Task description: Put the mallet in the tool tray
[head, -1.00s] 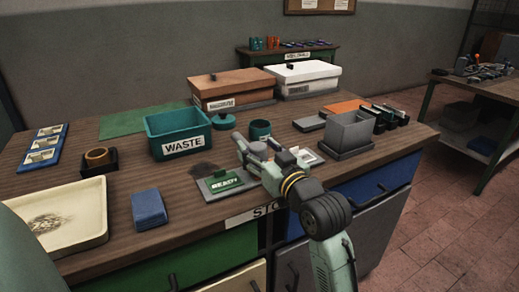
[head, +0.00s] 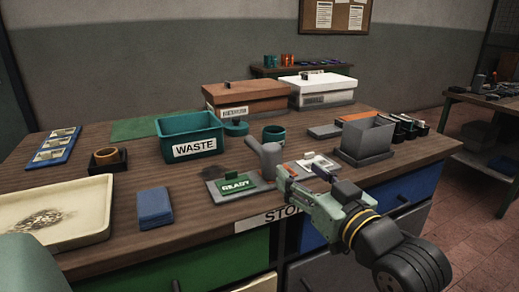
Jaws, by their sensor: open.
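A grey mallet-like object (head: 269,158) stands on the wooden workbench just behind the green READY sign, with a thick rounded part and a bar reaching up to the left. I take it to be the mallet. My gripper (head: 302,174) is open and empty, in front and to the right of it, low over the bench's front edge. A gap shows between the gripper and the mallet. I cannot tell for sure which container is the tool tray; a shallow cream tray (head: 97,204) with dark debris lies at the left front.
A teal WASTE bin (head: 190,137), a teal cup (head: 274,134) and a grey open box (head: 368,136) stand around the mallet. Lidded brown (head: 243,98) and white (head: 325,90) boxes stand behind. A blue cloth stack (head: 155,207) lies at the front. Bare wood lies left of the READY sign.

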